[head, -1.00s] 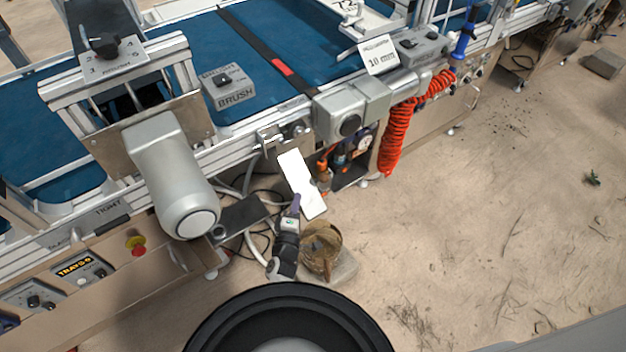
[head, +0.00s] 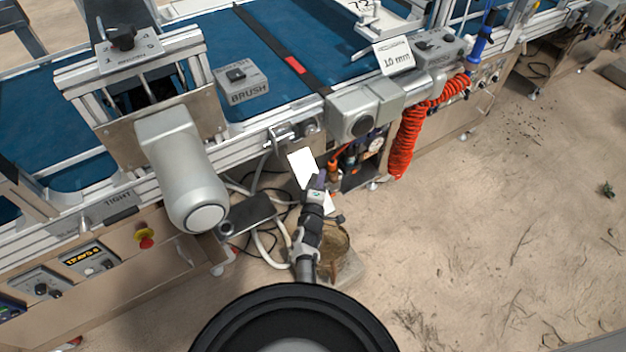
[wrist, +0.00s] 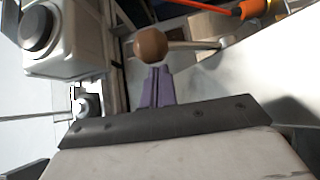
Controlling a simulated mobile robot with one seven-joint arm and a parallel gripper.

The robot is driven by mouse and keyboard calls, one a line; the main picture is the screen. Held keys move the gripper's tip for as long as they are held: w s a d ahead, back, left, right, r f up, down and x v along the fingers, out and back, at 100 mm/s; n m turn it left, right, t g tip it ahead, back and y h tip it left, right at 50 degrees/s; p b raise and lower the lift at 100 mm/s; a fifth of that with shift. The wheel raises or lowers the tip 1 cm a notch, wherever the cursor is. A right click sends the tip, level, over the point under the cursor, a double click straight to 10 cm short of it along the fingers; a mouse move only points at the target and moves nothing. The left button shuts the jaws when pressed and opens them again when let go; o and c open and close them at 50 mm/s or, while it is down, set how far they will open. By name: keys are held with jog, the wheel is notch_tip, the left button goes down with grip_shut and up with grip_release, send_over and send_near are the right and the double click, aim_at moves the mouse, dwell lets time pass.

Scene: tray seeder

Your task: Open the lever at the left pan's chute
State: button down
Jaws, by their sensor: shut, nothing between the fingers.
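My gripper (wrist: 155,88) has purple fingers, which are shut together and empty. In the wrist view, a lever with a brown ball knob (wrist: 151,46) and a pale metal rod stands just beyond the fingertips. The rod runs right from the knob. In the head view my gripper (head: 318,184) is in front of a bright white panel (head: 302,165) below the conveyor edge. I cannot make out the lever there. A brown round pan (head: 335,252) stands low beside my arm, partly hidden by it.
A grey motor box (wrist: 68,38) with a dark round cap is at the wrist view's upper left. An orange-handled tool (wrist: 247,9) is at its upper right. A coiled red hose (head: 405,140) hangs right of my gripper. Cables lie left of my arm.

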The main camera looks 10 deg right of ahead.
jog(key=shift+s+d+f, duration=0.1)
jog(key=shift+s+d, duration=0.25)
jog(key=shift+f+b, duration=0.15)
jog(key=shift+b, duration=0.25)
jog(key=shift+s+d+m+b, duration=0.1)
jog(key=shift+s+m+b, duration=0.15)
jog(key=shift+b, duration=0.25)
